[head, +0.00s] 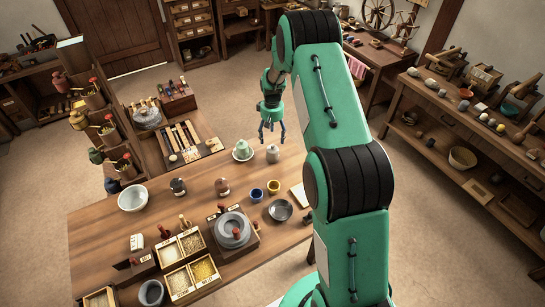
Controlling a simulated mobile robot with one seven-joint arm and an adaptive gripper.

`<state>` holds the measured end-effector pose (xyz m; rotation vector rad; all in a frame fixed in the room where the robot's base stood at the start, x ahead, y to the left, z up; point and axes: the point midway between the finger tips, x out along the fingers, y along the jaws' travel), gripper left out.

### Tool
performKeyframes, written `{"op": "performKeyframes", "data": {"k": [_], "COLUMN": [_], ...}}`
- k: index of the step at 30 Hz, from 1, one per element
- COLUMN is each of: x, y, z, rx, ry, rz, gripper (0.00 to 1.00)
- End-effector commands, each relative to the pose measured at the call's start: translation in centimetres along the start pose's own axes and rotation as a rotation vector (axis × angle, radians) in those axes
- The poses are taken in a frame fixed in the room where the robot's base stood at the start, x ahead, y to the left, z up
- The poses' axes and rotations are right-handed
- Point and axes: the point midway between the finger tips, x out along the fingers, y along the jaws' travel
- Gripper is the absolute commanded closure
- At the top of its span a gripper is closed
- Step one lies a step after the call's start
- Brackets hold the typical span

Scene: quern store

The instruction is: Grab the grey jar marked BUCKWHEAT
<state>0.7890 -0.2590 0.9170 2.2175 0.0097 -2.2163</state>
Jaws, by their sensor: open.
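A small grey jar (273,154) stands upright near the far edge of the wooden table. No marking on it can be read at this size, so I cannot confirm BUCKWHEAT. My gripper (272,138) points down just above and behind this jar in the picture, with its fingers apart and nothing between them. I cannot tell the exact height of the fingertips over the table. A dark jar (178,187) and a brown jar (222,187) of similar shape stand further left.
A pale green vessel on a saucer (242,151) stands close left of the grey jar. A blue cup (256,194), a yellow cup (274,187) and a dark dish (280,210) lie nearer. A hand quern (233,230) and grain boxes fill the front. My arm hides the table's right part.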

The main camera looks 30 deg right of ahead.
Motion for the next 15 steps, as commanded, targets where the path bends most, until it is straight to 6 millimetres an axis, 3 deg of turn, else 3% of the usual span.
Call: {"op": "performKeyframes", "data": {"k": [6, 15], "x": [3.4, 4.9], "y": [0.0, 0.0], "z": [0.1, 0.0], "rx": [0.0, 0.0], "ry": [-0.002, 0.0], "rz": [-0.001, 0.0], "gripper": [0.28, 0.28]}}
